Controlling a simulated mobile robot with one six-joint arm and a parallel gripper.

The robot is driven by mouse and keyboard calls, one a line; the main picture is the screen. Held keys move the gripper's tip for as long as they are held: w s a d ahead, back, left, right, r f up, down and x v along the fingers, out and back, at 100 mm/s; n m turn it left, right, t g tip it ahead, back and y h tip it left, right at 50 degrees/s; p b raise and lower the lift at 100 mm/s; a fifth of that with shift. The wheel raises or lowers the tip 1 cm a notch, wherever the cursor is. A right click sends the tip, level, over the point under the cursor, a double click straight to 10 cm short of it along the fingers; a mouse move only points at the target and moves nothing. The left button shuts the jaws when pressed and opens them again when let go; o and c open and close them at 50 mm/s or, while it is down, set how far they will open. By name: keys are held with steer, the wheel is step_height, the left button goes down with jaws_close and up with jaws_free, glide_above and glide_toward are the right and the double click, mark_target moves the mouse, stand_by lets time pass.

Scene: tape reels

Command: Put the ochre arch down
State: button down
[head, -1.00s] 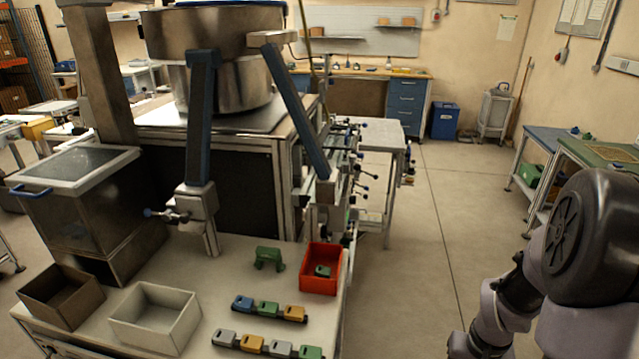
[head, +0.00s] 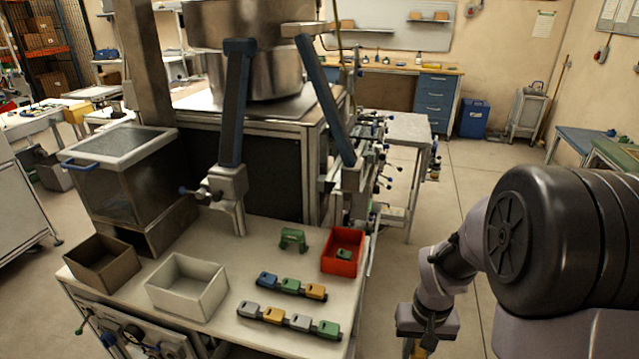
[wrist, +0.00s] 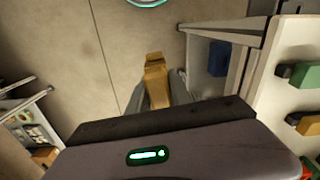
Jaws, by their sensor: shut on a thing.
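The ochre arch (wrist: 156,82) is held between the two fingers of my gripper (wrist: 157,95) in the wrist view, with bare floor below it. In the head view my gripper (head: 420,347) is at the bottom edge, right of the bench and apart from it. Only a small ochre bit shows there, and the fingertips are mostly cut off by the frame.
The pale bench (head: 225,252) carries a dark brown box (head: 103,277), a white box (head: 187,306), a red bin (head: 343,263) with a green piece inside, a green arch (head: 293,237) and two rows of coloured blocks. Open floor (head: 440,200) lies right of the bench.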

steer(key=w+a+r+n, duration=0.1)
steer(key=w+a, duration=0.1)
steer(key=a, duration=0.5)
steer(key=shift+a+n, duration=0.3)
steer(key=shift+n, duration=0.1)
steer(key=shift+r, duration=0.1)
